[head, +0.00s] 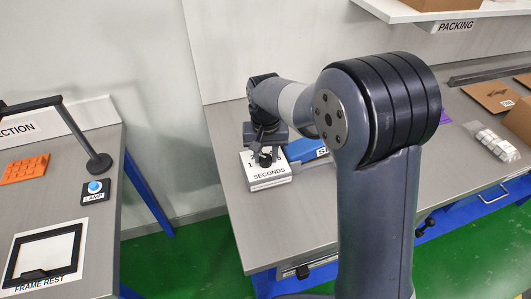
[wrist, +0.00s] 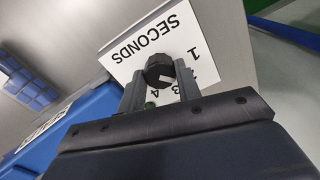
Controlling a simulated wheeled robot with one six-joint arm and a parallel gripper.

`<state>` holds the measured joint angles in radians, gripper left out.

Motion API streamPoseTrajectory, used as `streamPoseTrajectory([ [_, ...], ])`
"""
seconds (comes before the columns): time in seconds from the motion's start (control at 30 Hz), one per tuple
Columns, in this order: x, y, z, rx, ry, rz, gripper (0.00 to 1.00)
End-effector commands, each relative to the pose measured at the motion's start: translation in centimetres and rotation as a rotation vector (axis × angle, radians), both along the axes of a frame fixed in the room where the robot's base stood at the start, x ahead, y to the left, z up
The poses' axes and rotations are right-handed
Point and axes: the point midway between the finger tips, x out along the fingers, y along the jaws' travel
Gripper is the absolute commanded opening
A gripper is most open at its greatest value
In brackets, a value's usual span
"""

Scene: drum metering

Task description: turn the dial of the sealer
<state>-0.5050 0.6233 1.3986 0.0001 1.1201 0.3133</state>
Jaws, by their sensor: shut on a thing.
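The sealer's dial is a small black knob (wrist: 157,68) on a white panel (wrist: 135,55) marked SECONDS with numbers around it. In the wrist view my gripper (wrist: 159,86) has one finger on each side of the knob and is shut on it. Part of the scale lies hidden behind the fingers. In the head view the white panel box (head: 270,184) stands on the bench beside the blue sealer body (head: 305,150), with my gripper (head: 265,152) above it. The dial's exact setting cannot be told.
The grey bench (head: 300,215) is clear in front of the sealer. White rolls (head: 497,145) and cardboard (head: 490,96) lie at the right, under a PACKING shelf (head: 420,10). A separate left table holds a lamp button (head: 95,187) and a frame rest (head: 45,258).

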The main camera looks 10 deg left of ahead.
Motion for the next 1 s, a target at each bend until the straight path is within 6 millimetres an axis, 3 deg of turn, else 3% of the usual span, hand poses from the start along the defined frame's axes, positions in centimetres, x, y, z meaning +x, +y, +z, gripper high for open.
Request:
streamPoseTrajectory([
  [0.6,0.03,0.02,0.03,0.0,-0.001,-0.048,0.09],
  [0.63,0.03,0.02,0.03,0.0,-0.001,-0.047,0.34],
  [0.87,0.02,0.01,0.03,0.0,-0.001,-0.047,0.53],
  [1.0,0.02,0.0,0.02,0.0,-0.001,-0.047,0.54],
])
